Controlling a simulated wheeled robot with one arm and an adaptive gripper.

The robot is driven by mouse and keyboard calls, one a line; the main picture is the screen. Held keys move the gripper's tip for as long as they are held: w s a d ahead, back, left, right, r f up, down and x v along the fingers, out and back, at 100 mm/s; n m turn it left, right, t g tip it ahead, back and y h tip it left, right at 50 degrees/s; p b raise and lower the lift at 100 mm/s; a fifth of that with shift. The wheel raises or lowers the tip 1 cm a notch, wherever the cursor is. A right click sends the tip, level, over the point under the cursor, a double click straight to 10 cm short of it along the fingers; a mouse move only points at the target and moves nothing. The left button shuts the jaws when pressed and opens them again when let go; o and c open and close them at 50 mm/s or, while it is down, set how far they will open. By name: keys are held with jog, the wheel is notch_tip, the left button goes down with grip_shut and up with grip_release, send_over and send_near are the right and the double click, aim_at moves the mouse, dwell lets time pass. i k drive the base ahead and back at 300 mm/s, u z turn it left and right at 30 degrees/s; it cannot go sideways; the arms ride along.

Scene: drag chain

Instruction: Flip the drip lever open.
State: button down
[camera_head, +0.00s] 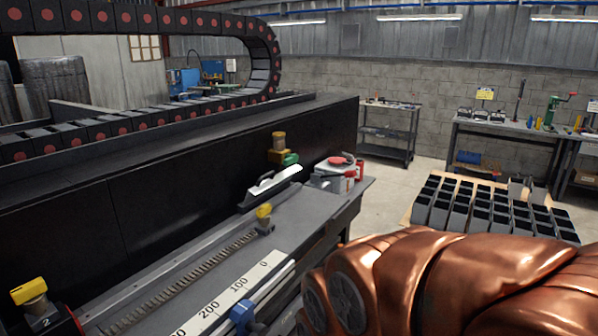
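A small oiler with an amber cup (279,141) is fixed to the front of the long black machine wall, above the bench. A yellow-brown block sits under the cup, and a green part (291,159) sticks out at its lower right. I cannot tell for sure which part is the drip lever, or how it is set; it is too small here. My gripper is not in view. Only copper-coloured parts of my arm show at the lower right, well apart from the oiler.
A black drag chain (266,62) loops above the machine. The grey bench carries a scale strip (228,296), a yellow-topped clamp (264,212), another yellow part (29,291), a white-handled tool (270,186) and red-and-white containers (337,172). Black bins (490,205) stand at right.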

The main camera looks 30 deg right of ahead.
aim_at(293, 158)
jog(key=i, duration=1)
